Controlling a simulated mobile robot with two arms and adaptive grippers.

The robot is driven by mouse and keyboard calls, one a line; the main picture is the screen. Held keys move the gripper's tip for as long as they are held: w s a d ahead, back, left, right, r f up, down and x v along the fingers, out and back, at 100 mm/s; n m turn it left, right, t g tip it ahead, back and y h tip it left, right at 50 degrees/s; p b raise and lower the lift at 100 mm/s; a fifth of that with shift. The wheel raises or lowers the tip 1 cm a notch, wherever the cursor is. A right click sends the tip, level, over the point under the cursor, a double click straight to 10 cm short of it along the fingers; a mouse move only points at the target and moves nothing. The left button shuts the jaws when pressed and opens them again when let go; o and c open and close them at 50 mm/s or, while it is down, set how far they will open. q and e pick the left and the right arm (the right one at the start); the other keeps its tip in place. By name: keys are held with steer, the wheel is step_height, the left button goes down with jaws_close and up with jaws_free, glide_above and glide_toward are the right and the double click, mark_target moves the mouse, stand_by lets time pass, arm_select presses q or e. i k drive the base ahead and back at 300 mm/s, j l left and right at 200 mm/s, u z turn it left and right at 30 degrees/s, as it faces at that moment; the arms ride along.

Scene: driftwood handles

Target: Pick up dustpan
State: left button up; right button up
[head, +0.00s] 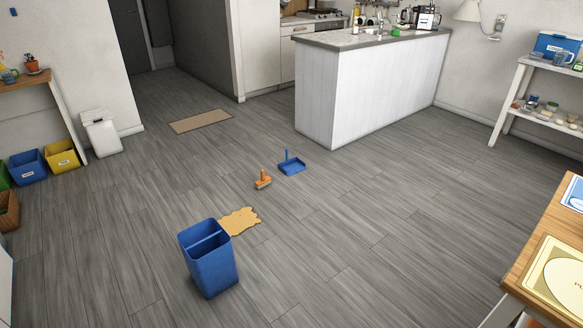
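A blue dustpan (292,166) lies on the grey wood floor near the middle of the head view, a little in front of the kitchen counter. Its short handle stands up at its back left. A small orange brush (263,180) is on the floor just left of and nearer than the dustpan, apart from it. Neither of my grippers shows in the head view.
A blue bin (211,270) stands in the near floor beside a tan spill-like patch (240,221). A counter island (375,90) is behind the dustpan. A table (545,240) is at the right edge. Floor right of the dustpan is clear.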

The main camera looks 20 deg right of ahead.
mark_target(290, 166)
steer(key=i+j+u, duration=0.55)
steer(key=i, duration=0.3)
steer(key=i+j+u, duration=0.25)
steer(key=i, duration=0.25)
steer(key=i+j+z, duration=0.2)
steer(key=i, duration=1.4)
steer(key=i+l+z, duration=0.1)
steer(key=i+z, duration=0.15)
steer(key=i, duration=0.25)
steer(key=i+z, duration=0.3)
steer(key=i, duration=0.25)
steer(key=i+j+z, duration=0.25)
steer(key=i, duration=0.25)
steer(key=i+j+z, duration=0.25)
steer(key=i, duration=0.25)
steer(key=l, duration=0.1)
